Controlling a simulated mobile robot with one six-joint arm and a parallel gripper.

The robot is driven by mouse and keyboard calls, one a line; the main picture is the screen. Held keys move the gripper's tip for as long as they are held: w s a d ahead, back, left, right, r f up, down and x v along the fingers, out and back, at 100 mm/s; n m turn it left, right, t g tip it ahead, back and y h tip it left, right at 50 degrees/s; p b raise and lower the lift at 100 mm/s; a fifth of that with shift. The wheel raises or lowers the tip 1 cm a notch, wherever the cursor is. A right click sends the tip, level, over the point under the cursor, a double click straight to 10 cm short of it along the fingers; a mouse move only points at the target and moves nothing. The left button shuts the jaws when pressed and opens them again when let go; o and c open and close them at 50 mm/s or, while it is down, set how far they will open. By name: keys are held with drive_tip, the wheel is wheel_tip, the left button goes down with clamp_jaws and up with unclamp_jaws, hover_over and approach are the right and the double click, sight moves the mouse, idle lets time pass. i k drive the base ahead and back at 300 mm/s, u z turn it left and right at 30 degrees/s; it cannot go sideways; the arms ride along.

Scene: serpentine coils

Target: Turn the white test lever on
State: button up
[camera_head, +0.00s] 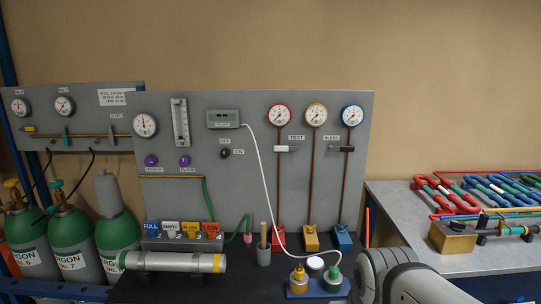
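The white test lever (286,149) is on the upright grey panel (230,175), just below the TEST label. It lies roughly horizontal, with a dark piece at its right end, across the red line under the red-rimmed gauge (279,115). A black lever (341,149) sits to its right, below the BLEED label. A grey link of my arm shows at the bottom right, low and in front of the panel. My gripper is not in view, and nothing of mine touches the white lever.
Gas cylinders (118,235) stand at the left. A white cable (262,175) hangs across the panel. Coloured coils (450,195) lie on the right table.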

sight(276, 148)
drive_tip(key=z, duration=0.15)
drive_tip(key=i, duration=0.95)
drive_tip(key=u, duration=0.1)
